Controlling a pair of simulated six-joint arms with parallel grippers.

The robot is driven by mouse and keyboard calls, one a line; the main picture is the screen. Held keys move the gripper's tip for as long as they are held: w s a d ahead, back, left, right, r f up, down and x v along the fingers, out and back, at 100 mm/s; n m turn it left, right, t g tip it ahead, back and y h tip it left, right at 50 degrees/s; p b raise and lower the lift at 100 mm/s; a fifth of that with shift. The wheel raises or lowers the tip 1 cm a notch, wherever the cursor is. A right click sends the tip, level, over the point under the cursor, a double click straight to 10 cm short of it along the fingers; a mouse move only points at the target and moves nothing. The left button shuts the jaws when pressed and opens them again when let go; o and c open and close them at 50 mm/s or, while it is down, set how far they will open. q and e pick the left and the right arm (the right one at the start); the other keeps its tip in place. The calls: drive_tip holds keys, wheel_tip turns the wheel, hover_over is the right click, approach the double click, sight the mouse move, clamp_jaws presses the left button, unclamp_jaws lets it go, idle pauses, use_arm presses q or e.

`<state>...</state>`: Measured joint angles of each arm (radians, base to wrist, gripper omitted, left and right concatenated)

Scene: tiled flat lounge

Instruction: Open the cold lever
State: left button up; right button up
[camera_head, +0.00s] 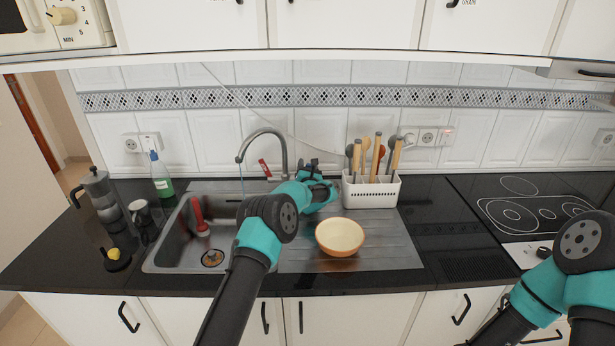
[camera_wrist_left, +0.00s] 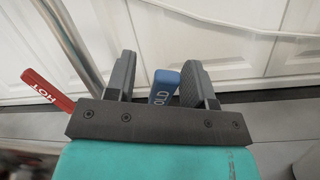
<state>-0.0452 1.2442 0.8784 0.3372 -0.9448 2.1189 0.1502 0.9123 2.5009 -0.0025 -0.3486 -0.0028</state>
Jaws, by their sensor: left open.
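The blue cold lever (camera_wrist_left: 165,83) stands between the two fingers of my left gripper (camera_wrist_left: 158,64) in the left wrist view. The fingers are open, with a gap on the left side of the lever; the right finger is very close, and I cannot tell if it touches. The red hot lever (camera_wrist_left: 47,88) is outside the left finger. In the head view my left gripper (camera_head: 309,172) is just right of the tap (camera_head: 282,152) and hides the cold lever; the red hot lever (camera_head: 264,168) shows left of the tap. My right gripper is out of view.
The sink basin (camera_head: 180,258) is at left, with a red-handled brush (camera_head: 199,215). An orange bowl (camera_head: 340,237) sits on the drainer in front of my left gripper. A white utensil holder (camera_head: 371,194) stands close to its right.

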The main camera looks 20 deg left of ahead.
use_arm(q)
wheel_tip(320, 180, up, 3)
drive_tip(key=shift+f, duration=0.1)
drive_tip(key=shift+s+d+f, duration=0.15)
drive_tip(key=shift+s, duration=0.3)
drive_tip(key=s+d+r, duration=0.1)
drive_tip(key=s+d, duration=0.3)
drive_tip(key=s, duration=1)
drive_tip(key=shift+s+r, duration=0.15)
drive_tip(key=shift+s, duration=0.1)
